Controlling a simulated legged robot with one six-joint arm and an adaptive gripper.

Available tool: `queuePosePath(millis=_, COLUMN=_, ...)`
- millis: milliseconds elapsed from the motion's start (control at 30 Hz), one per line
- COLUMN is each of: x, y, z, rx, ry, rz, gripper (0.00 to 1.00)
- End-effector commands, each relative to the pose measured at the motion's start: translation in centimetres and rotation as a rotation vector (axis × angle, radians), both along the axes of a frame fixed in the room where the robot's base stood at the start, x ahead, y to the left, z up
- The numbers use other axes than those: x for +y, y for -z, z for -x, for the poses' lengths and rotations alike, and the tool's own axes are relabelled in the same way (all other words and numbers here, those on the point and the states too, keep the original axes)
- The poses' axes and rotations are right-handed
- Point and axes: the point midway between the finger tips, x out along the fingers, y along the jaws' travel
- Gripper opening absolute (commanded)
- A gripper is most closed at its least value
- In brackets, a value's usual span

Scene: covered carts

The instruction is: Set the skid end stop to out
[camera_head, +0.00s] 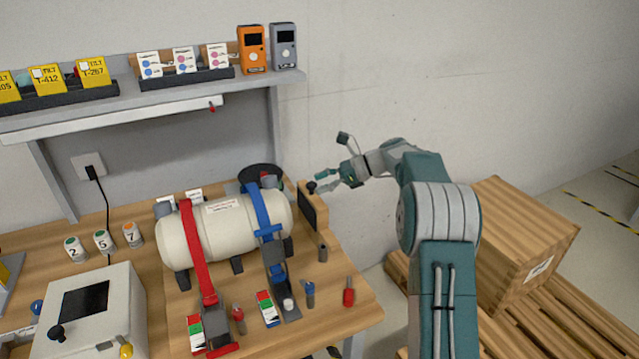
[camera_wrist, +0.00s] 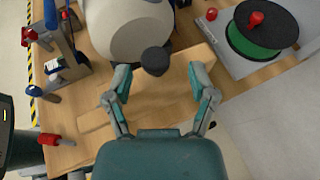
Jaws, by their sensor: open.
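The skid end stop appears to be the upright wooden block with a dark face (camera_head: 314,208) at the right end of the cream tank (camera_head: 225,228). A dark round knob (camera_head: 311,187) stands at its top. In the wrist view the knob (camera_wrist: 155,60) shows between the fingertips of my gripper (camera_wrist: 160,74), with a gap on both sides. My gripper (camera_head: 328,181) is open and empty, just right of the knob in the head view. I cannot tell whether the knob lies deep enough to be between the fingers. No position marking is readable.
A red strap (camera_head: 196,250) and a blue strap (camera_head: 263,215) cross the tank. Several small upright handles, including a red one (camera_head: 348,292), stand along the front. A wooden crate (camera_head: 520,240) is at right.

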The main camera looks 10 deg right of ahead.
Motion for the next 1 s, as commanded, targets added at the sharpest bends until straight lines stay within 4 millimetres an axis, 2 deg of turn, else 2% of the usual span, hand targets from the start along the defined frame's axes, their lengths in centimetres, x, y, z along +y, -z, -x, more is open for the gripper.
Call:
queuePosePath(millis=167, x=-2.0, y=-0.8, z=0.3, rx=-0.001, ry=0.003, rz=0.000, gripper=0.73)
queuePosePath(millis=400, x=-6.7, y=-2.6, z=1.2, rx=-0.001, ry=0.004, rz=0.001, gripper=0.73)
queuePosePath(millis=600, x=-9.7, y=-3.9, z=1.7, rx=-0.001, ry=0.003, rz=0.001, gripper=0.73)
queuePosePath(millis=767, x=-10.7, y=-4.3, z=2.0, rx=-0.001, ry=0.002, rz=0.001, gripper=0.73)
queuePosePath(millis=1000, x=-10.8, y=-4.4, z=2.0, rx=0.000, ry=0.000, rz=0.001, gripper=0.73)
